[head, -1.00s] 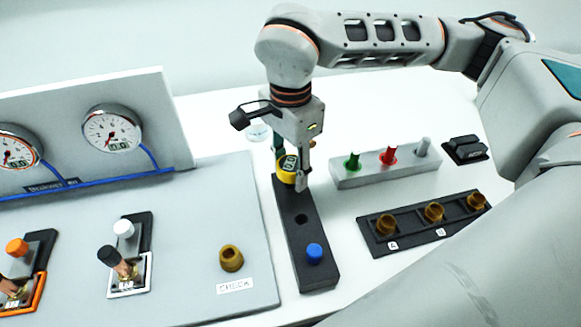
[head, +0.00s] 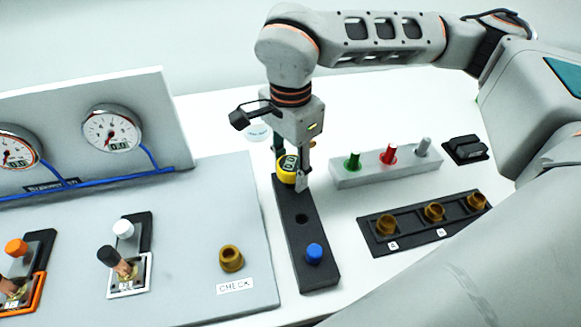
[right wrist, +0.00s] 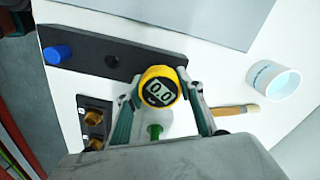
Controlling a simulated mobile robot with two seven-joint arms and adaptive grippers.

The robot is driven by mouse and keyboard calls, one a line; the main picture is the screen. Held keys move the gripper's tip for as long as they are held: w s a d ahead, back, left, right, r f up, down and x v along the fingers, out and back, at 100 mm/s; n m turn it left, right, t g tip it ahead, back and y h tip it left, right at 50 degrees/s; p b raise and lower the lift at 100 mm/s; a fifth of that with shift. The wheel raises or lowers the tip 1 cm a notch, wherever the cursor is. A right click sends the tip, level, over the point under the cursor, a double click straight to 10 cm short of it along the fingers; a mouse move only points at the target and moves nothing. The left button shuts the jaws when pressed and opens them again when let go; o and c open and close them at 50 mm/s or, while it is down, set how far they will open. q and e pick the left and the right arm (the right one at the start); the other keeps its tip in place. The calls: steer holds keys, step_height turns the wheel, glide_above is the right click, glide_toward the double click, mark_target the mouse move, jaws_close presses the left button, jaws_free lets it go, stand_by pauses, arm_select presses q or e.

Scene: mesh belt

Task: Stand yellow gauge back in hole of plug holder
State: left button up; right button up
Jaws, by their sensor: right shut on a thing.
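The yellow gauge (head: 286,171) has a round yellow body and a dark display reading 0.0. My right gripper (head: 291,166) is shut on it, one finger on each side. The gauge is at the far end of the black plug holder (head: 311,268), a long narrow bar. In the right wrist view the gauge (right wrist: 160,90) covers that end of the holder (right wrist: 85,40). Its lower end is hidden, so I cannot tell whether it is in a hole. An open hole shows in the middle of the bar, and a blue plug (head: 314,252) stands at the near end. My left gripper is not in view.
A grey block (head: 385,172) with green, red and grey pegs stands right of the holder. A black tray (head: 410,236) with brass fittings lies nearer. The grey CHECK panel (head: 200,270) is on the left. A white cup (right wrist: 275,82) and a brush (right wrist: 237,110) lie behind the gripper.

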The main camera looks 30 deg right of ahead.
mark_target(291, 164)
steer(key=shift+f+b, duration=0.65)
steer(key=shift+f, duration=0.3)
steer(key=o, duration=1.4)
step_height(291, 164, up, 12)
